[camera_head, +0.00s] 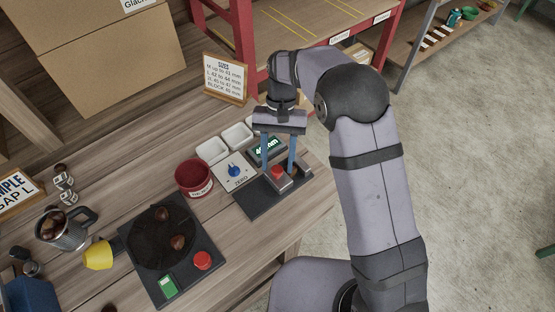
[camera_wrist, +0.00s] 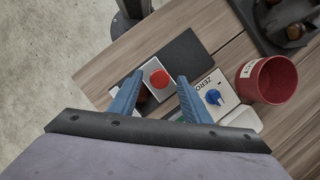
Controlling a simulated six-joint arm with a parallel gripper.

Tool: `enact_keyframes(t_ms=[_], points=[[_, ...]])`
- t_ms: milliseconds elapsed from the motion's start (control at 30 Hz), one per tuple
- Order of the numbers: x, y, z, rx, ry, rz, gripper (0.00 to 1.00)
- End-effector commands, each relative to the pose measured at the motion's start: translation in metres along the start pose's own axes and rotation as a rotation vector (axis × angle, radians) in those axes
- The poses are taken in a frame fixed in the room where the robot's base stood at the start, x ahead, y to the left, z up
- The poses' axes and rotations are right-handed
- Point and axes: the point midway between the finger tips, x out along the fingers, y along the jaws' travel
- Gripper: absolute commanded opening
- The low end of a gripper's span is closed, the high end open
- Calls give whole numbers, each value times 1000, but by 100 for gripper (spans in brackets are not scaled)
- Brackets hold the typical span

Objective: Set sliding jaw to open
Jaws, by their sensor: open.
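The gauge has a dark base plate (camera_head: 255,202) on the wooden bench, a grey block (camera_head: 286,184) with a red knob (camera_head: 277,172) on top, and a green-lit display (camera_head: 267,149) behind. The grey block and red knob (camera_wrist: 159,79) also show in the wrist view. My gripper (camera_head: 278,170) is open, pointing down over the block, with its blue fingers on either side of the red knob. In the wrist view the fingertips (camera_wrist: 160,77) flank the knob with gaps visible.
A white ZERO box (camera_head: 240,184) with a blue knob stands beside the gauge. A red cup (camera_head: 194,180) and white trays (camera_head: 212,151) are close by. A dark round plate (camera_head: 150,222) with chestnuts and a metal mug (camera_head: 62,236) stand further left. A sign (camera_head: 225,80) stands behind.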

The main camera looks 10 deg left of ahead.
Motion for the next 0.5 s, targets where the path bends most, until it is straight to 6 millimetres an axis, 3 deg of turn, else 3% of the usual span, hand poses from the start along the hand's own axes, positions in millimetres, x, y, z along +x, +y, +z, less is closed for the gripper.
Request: enact_keyframes(t_ms=[433, 500], points=[[10, 0, 0, -1, 0, 0, 44], [10, 0, 0, 0, 0, 0, 27]])
